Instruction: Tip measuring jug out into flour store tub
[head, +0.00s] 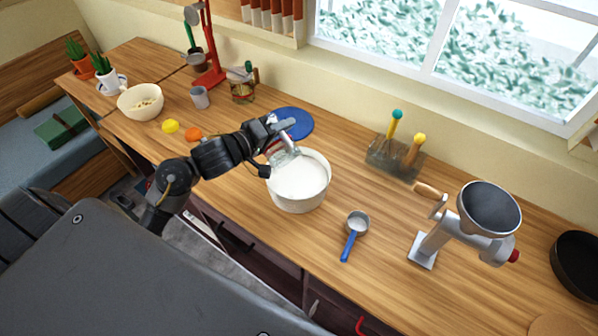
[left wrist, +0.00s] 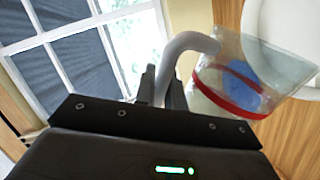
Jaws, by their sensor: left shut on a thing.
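The flour store tub (head: 299,202) is a wide white round tub on the wooden counter, with white flour showing inside. The measuring jug (head: 283,156) is clear, and its red band and pale handle show in the left wrist view (left wrist: 236,92). My left gripper (head: 272,132) is shut on the jug's handle, with its fingers (left wrist: 163,88) around it. The jug is tilted over the tub's far left rim. Whether anything is left in the jug or flowing out, I cannot tell. My right gripper is not in view.
A blue round mat (head: 294,122) lies behind the tub. A blue-handled scoop (head: 355,232) lies to its right, and a metal grinder (head: 470,222) stands farther right. A tool holder (head: 394,158) is near the wall. A lemon (head: 170,126) and an orange fruit (head: 193,134) lie left.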

